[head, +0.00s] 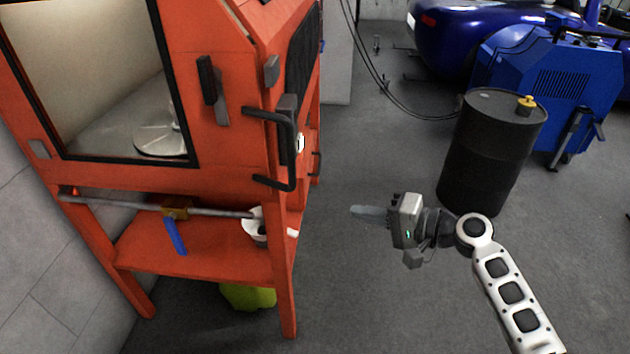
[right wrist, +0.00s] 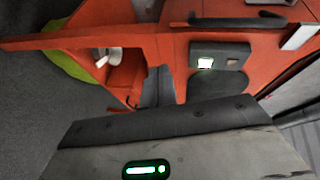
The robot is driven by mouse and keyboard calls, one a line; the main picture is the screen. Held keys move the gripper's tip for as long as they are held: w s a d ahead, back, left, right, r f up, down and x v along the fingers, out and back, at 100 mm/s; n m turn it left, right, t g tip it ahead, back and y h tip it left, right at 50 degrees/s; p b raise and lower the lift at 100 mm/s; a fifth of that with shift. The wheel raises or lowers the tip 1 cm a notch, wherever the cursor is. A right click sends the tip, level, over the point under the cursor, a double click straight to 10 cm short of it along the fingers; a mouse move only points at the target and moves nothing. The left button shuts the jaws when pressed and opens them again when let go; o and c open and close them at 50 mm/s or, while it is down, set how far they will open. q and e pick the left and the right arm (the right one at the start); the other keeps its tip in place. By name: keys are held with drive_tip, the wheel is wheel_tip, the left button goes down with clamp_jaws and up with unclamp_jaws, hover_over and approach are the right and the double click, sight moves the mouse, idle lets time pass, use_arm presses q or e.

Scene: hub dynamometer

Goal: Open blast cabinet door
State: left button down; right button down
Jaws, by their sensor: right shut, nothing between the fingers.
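The orange blast cabinet (head: 225,165) stands at the left of the head view, with a large black-framed window in its front. A black bar handle (head: 290,150) sticks out at its right front corner. A smaller dark handle (head: 317,160) shows on its right side. My right gripper (head: 368,212) is shut and empty, right of the cabinet and apart from it, its fingers pointing left toward it. In the right wrist view the fingers (right wrist: 158,88) show in front of the orange cabinet (right wrist: 120,45), which appears turned sideways. My left gripper is not in view.
The cabinet's lower shelf (head: 150,250) holds a white-and-dark item. Grey floor between cabinet and drum is clear.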

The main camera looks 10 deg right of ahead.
wheel_tip(320, 180, up, 7)
drive_tip(key=w+d+m+y, duration=0.1)
drive_tip(key=w+d+y, duration=0.1)
drive_tip(key=w+y, duration=0.1)
use_arm(q)
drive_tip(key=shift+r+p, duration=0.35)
drive_tip(key=shift+p, duration=0.65)
use_arm(e)
drive_tip(key=w+a, duration=0.3)
drive_tip(key=a, duration=0.8)
drive_tip(key=shift+t, duration=0.3)
drive_tip(key=shift+w, duration=0.1)
